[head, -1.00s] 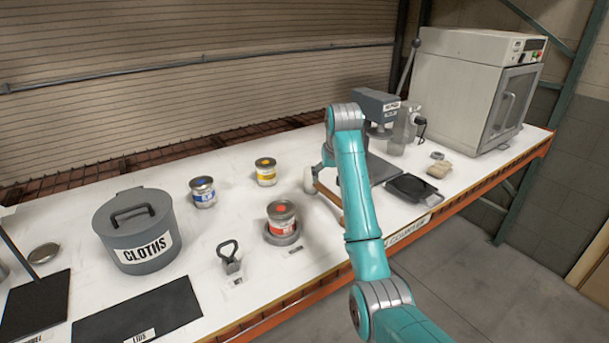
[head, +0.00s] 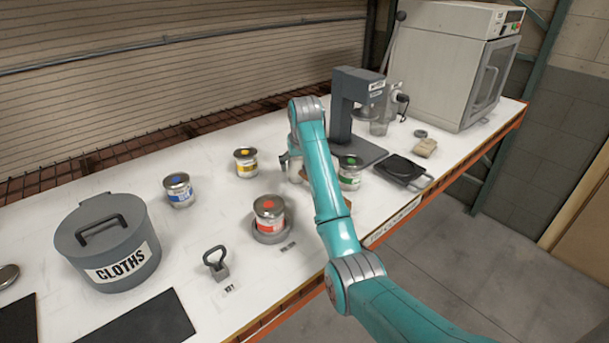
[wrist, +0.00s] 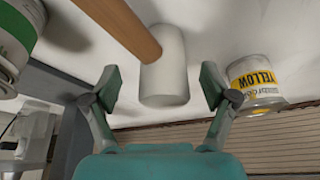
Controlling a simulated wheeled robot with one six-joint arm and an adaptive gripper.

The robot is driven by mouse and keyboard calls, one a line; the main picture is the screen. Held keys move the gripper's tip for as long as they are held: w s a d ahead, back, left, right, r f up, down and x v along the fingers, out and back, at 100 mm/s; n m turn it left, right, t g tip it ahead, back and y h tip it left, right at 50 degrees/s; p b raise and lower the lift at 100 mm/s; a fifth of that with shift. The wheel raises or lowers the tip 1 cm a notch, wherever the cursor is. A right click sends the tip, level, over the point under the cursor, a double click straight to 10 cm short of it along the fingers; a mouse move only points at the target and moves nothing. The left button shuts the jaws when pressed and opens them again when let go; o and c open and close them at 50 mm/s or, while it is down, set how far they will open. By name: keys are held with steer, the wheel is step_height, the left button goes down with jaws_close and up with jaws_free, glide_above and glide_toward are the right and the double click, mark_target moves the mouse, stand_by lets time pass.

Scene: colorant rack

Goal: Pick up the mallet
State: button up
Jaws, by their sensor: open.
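The mallet has a white cylindrical head (wrist: 164,68) and a wooden handle (wrist: 122,24). In the wrist view the head lies between the spread fingers of my gripper (wrist: 160,88), with gaps on both sides. The handle runs off to the upper left. In the head view the mallet head (head: 295,169) is on the white bench just by my gripper (head: 288,160). My arm hides much of the mallet and gripper there. The gripper is open and holds nothing.
A yellow-labelled can (wrist: 257,88) stands close to the right finger in the wrist view. A green can (head: 350,172) stands beside a grey press (head: 342,105). A red can (head: 270,215) sits in front, left of my arm. A cloths bin (head: 108,245) is further left.

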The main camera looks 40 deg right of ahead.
mark_target(297, 173)
steer(key=x, duration=0.5)
steer(key=shift+s+a, duration=0.2)
steer(key=shift+a, duration=0.1)
steer(key=c, duration=1.4)
